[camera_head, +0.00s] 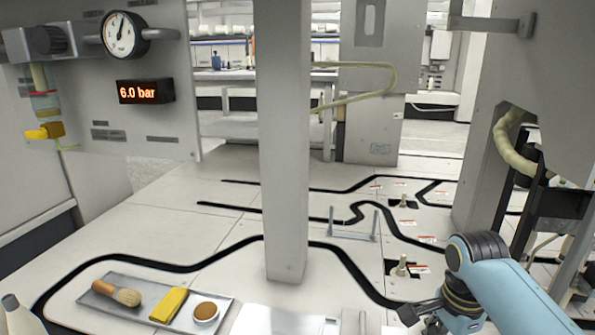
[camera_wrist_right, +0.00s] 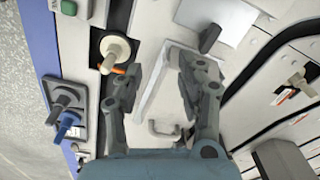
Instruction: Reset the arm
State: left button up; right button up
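My right arm comes in from the lower right in the head view, with its gripper (camera_head: 415,311) low over the front of the white surface. In the right wrist view the two fingers (camera_wrist_right: 170,68) stand apart, with a gap between them and nothing held. White panel and a pale bar lie beneath the gap. In the head view, a peg (camera_head: 402,266) stands just above the right gripper. My left gripper is not in view.
A grey pillar (camera_head: 284,150) stands mid-scene. A metal tray (camera_head: 226,308) at front left holds a brush (camera_head: 117,293), yellow cloth (camera_head: 168,305) and small bowl (camera_head: 205,312). A wire stand (camera_head: 353,237) and another peg (camera_head: 403,201) are farther back. The gauge panel (camera_head: 170,70) is at left.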

jog(key=s+r+n+t, duration=0.1)
jog(key=s+r+n, duration=0.4)
jog(key=s+n, duration=0.65)
jog(key=s+r+n, duration=0.4)
jog(key=s+n, duration=0.2)
jog(key=s, duration=1.1)
notch_tip(320, 180, down, 15)
jog(key=s+d+p, duration=0.1)
jog(key=s+p, duration=0.1)
jog(key=p, duration=0.3)
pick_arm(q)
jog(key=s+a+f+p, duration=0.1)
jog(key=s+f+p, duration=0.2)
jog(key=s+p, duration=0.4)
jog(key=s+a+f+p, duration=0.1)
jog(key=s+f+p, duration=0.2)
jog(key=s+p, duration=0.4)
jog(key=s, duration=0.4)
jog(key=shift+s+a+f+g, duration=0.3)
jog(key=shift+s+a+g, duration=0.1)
pick_arm(e)
jog(key=s+d+f, duration=0.1)
jog(key=s+f, duration=0.1)
jog(key=s, duration=0.6)
jog(key=s+d+f, duration=0.1)
jog(key=s+f, duration=0.1)
jog(key=s, duration=0.7)
jog(key=shift+m+g, duration=0.35)
jog(key=shift+g, duration=0.05)
